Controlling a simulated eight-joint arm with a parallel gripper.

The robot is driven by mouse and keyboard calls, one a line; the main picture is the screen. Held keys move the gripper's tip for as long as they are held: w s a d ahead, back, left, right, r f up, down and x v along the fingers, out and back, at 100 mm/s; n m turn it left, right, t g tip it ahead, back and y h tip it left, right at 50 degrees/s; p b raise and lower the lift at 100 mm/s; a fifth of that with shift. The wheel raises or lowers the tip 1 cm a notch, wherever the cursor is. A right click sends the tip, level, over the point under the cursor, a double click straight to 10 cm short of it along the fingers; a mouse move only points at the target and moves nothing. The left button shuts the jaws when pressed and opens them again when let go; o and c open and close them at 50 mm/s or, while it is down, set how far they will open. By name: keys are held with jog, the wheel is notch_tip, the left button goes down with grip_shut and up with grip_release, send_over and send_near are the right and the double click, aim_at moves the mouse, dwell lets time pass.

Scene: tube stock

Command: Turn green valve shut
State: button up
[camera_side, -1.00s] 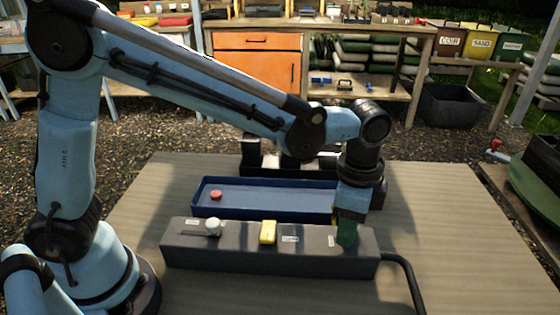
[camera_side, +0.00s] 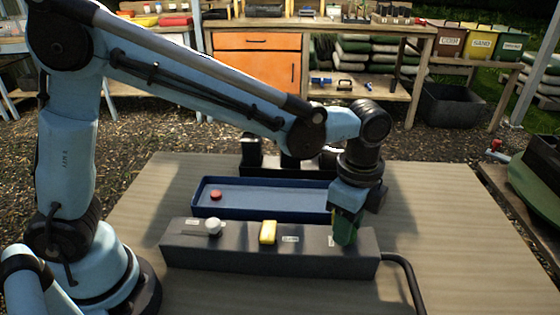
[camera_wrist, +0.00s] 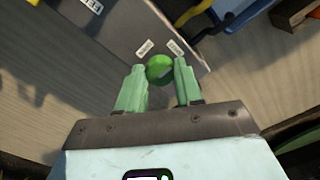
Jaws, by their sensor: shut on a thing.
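The green valve (camera_wrist: 159,68) is a round knob on top of the dark grey box (camera_side: 200,250), near the box's right end. In the wrist view my gripper (camera_wrist: 160,75) has its two pale green fingers on either side of the valve, shut on it. In the side view my gripper (camera_side: 344,232) comes down onto the right end of the box, and its fingers mostly hide the valve. Small white labels sit beside the valve in the wrist view; I cannot read them surely.
The box also carries a white knob (camera_side: 214,227) and a yellow handle (camera_side: 268,232) to the left. A blue tray (camera_side: 270,212) with a red round piece (camera_side: 216,195) lies behind it. A black hose (camera_side: 413,285) leaves the box's right end.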

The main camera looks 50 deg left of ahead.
jog(key=o, duration=1)
jog(key=shift+o, duration=0.2)
jog(key=shift+r, duration=0.1)
notch_tip(320, 180, up, 12)
jog(key=s+a+f+n+t, duration=0.3)
jog(key=s+a+n, duration=0.1)
jog(key=a+n, duration=0.4)
jog(key=s+a+f+n+t, duration=0.3)
jog(key=a+n, duration=0.5)
jog(key=a, duration=0.3)
jog(key=shift+s+a+f+t, duration=0.3)
jog(key=shift+s+f+t, duration=0.15)
jog(key=shift+t, duration=0.15)
